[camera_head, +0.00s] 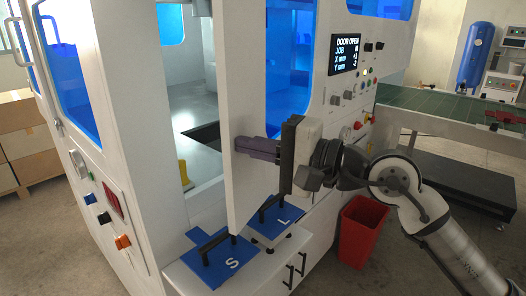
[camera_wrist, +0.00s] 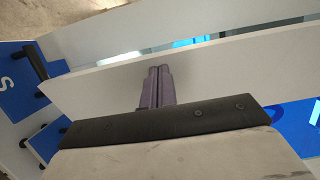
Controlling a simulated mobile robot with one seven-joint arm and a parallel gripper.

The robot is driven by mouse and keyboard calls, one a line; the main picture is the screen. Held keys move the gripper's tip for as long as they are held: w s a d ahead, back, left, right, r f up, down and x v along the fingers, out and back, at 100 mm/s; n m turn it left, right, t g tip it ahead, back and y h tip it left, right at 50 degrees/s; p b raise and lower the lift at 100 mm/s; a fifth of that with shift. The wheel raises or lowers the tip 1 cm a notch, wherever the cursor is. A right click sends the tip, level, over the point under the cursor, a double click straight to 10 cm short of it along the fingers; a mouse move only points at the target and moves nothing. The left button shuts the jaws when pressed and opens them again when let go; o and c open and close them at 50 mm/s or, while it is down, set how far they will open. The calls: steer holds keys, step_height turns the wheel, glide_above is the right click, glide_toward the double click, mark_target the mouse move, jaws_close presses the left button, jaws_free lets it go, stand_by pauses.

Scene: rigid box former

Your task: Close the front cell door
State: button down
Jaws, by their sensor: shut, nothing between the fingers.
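The front cell door (camera_head: 244,140) is a tall white panel with a blue window on its right part. It stands swung out from the machine, with an opening into the cell showing to its left. The display (camera_head: 345,54) reads DOOR OPEN. My gripper (camera_head: 240,147) is to the right of the door's edge panel, with its purple fingers pointing left at it. The fingers are together and empty. In the wrist view the fingers (camera_wrist: 158,72) reach the white door panel (camera_wrist: 210,75); they look touching or very near, I cannot tell which.
Blue plates marked S (camera_head: 218,262) and L (camera_head: 270,225), with black handles, lie on a white ledge below the door. A red bin (camera_head: 358,232) stands on the floor below my arm. A green conveyor (camera_head: 435,100) is at the right. Cardboard boxes (camera_head: 25,140) are at the left.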

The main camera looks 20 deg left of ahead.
steer(key=a+b, duration=0.1)
steer(key=a, duration=0.3)
steer(key=w+a+b, duration=0.1)
steer(key=a, duration=0.4)
steer(key=w+a+b, duration=0.1)
steer(key=a+b, duration=0.1)
steer(key=a, duration=0.2)
steer(key=shift+w+a+f, duration=0.1)
steer(key=shift+a+f, duration=0.1)
steer(key=shift+a, duration=0.05)
steer(key=shift+w+a+r, duration=0.15)
steer(key=shift+a+r, duration=0.05)
steer(key=shift+d+r, duration=0.1)
steer(key=shift+r, duration=0.2)
